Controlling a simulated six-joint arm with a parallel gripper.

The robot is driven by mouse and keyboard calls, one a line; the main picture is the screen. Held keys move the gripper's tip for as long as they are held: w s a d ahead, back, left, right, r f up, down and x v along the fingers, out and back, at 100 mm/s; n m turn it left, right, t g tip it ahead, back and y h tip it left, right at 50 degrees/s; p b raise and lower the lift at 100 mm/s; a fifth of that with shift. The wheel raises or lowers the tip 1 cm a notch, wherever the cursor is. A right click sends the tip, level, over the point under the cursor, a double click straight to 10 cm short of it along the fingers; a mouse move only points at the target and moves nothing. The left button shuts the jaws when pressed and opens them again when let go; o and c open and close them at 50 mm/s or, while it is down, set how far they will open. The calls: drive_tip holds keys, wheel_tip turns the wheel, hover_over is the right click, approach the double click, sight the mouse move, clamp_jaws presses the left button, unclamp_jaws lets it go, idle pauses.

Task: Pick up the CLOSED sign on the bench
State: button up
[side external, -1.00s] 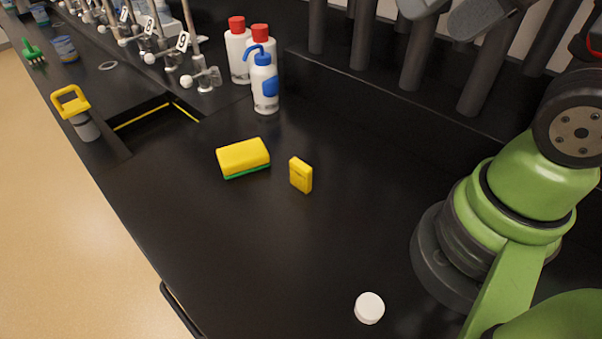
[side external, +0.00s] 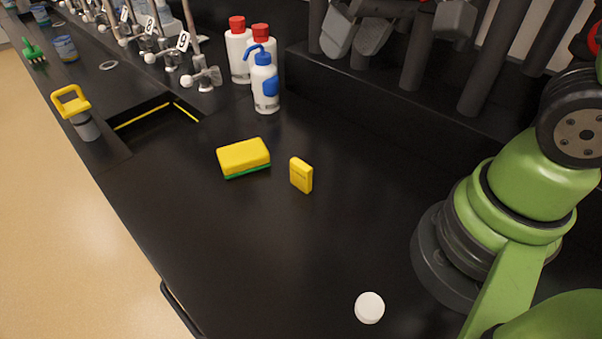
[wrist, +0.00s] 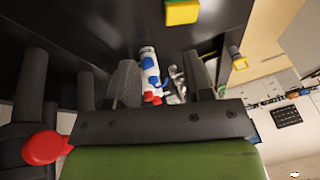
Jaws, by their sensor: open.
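A small yellow upright block (side external: 301,175) stands on the black bench in the side view. It is the only sign-like thing there, but I cannot read any lettering on it. My gripper (side external: 355,36) is at the top of the side view, well above the bench and up and to the right of the yellow block. Its two dark fingers (wrist: 165,82) are apart and empty in the wrist view. I cannot make out the yellow block in the wrist view.
A yellow and green sponge (side external: 243,157) lies left of the block; it also shows in the wrist view (wrist: 182,12). A white round cap (side external: 369,307) lies in front. The bench between is clear.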

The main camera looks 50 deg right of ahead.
drive_tip(key=w+a+f+n+g, duration=0.1)
drive_tip(key=w+f, duration=0.1)
drive_tip(key=f, duration=0.2)
drive_tip(key=w+a+f+g, duration=0.1)
drive_tip(key=w+f, duration=0.2)
drive_tip(key=f, duration=0.2)
drive_tip(key=n+g+h, duration=0.1)
drive_tip(key=g, duration=0.1)
hover_over(305, 179)
drive_tip(key=w+d, duration=0.1)
drive_tip(key=f, duration=1)
drive_tip(key=shift+w+f, duration=0.1)
drive_tip(key=shift+w, duration=0.1)
drive_tip(key=f, duration=0.6)
drive_tip(key=shift+s+a+f, duration=0.1)
drive_tip(key=shift+s+f, duration=0.1)
drive_tip(key=shift+s, duration=0.1)
drive_tip(key=shift+c, duration=0.2)
clamp_jaws()
